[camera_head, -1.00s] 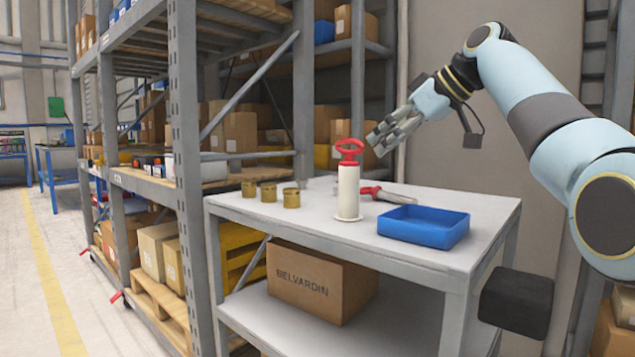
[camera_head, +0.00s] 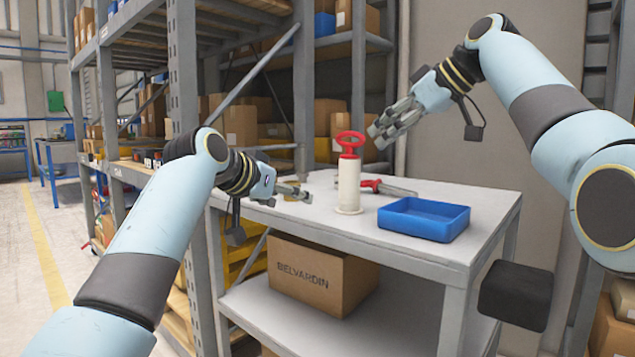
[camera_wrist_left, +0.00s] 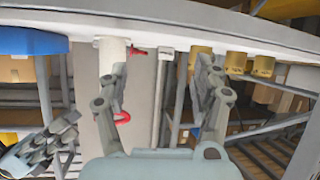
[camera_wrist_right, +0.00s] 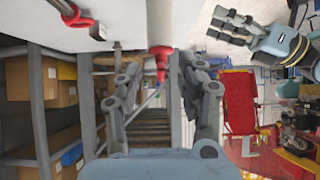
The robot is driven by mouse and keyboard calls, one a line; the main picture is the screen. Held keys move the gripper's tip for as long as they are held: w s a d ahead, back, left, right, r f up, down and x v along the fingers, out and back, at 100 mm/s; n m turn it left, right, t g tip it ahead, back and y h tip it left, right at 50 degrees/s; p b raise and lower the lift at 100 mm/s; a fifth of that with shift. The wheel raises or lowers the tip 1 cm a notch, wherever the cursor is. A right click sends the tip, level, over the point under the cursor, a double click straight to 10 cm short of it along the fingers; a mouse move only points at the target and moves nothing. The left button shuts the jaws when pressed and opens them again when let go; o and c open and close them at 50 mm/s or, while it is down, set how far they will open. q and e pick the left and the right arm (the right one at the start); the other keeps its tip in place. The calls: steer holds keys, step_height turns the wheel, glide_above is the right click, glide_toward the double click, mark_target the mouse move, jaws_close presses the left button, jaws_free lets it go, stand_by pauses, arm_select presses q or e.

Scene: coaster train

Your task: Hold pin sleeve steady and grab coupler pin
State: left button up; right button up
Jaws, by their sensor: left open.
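The white pin sleeve (camera_head: 349,188) stands upright on the grey table (camera_head: 460,200). The red coupler pin (camera_head: 350,153) sits in its top with its ring handle upward. My left gripper (camera_head: 303,192) is open just left of the sleeve, low over the table. In the left wrist view the sleeve (camera_wrist_left: 111,55) appears partly behind one finger. My right gripper (camera_head: 378,132) is open and empty, right of the ring at about its height. In the right wrist view the pin (camera_wrist_right: 161,55) shows between and beyond the spread fingers. How deep the pin sits is hidden.
A blue tray (camera_head: 424,220) lies right of the sleeve. A red-handled tool (camera_head: 372,185) lies behind it. Several brass cups (camera_wrist_left: 236,62) stand on the table, mostly hidden by my left arm in the head view. Metal shelving (camera_head: 184,80) rises at the left.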

mark_target(343, 186)
arm_select(q)
steer(key=d+r+m, duration=0.1)
steer(key=d, duration=0.1)
steer(key=d+r+m+h, duration=0.1)
steer(key=d, duration=0.1)
steer(key=d+r+m+g+h, duration=0.1)
steer(key=d+r, duration=0.1)
steer(key=shift+s+d+r, duration=0.1)
steer(key=shift+s+d, duration=0.1)
steer(key=shift+s, duration=0.2)
steer(key=x, duration=1)
steer(key=shift+w+d+r, duration=0.1)
steer(key=shift+w+d, duration=0.05)
steer(key=shift+d, duration=0.1)
steer(key=c, duration=1.3)
steer(key=shift+c, duration=0.2)
arm_select(e)
steer(key=shift+o, duration=0.4)
